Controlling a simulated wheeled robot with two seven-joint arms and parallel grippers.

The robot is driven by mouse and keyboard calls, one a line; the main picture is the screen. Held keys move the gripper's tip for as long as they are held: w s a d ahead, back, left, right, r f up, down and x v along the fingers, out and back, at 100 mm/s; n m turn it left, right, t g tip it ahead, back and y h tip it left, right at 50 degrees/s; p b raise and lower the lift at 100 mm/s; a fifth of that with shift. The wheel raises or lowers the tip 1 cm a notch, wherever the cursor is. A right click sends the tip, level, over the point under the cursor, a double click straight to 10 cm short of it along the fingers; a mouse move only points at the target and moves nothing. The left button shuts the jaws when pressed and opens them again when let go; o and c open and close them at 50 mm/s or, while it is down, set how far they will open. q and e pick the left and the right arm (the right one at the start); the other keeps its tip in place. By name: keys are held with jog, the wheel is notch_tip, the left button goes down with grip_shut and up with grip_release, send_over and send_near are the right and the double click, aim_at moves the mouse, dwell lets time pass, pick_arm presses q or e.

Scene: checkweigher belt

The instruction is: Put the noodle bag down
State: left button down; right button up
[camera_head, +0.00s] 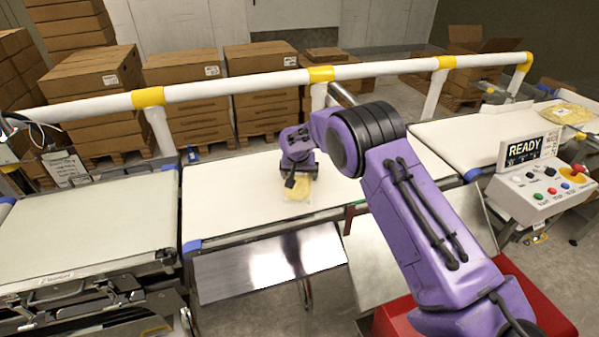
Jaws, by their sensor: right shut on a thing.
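My right arm reaches in from the lower right over the middle white belt (225,205). My right gripper (298,174) points down and is shut on the noodle bag (298,190). The bag is small, clear and yellow, and its lower part shows below the gripper. Its upper part is hidden by the gripper. The bag is at or just above the belt surface; I cannot tell whether it touches. Another yellow bag (568,112) lies on the far right belt. My left gripper is not in view.
A white rail with yellow joints (320,74) runs behind the belts. A control box (541,190) with a READY screen (525,149) stands at the right. A left belt (90,225) adjoins the middle one. Stacked cartons (90,75) stand behind. The middle belt's left part is clear.

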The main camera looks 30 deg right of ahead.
jog(key=o, duration=1.3)
jog(key=shift+s+a+r, duration=0.1)
jog(key=shift+r, duration=0.15)
jog(key=b+v, duration=0.1)
jog(key=v, duration=1)
jog(key=shift+s+a+r+b, duration=0.1)
jog(key=shift+s+r+b, duration=0.1)
jog(key=shift+b, duration=0.15)
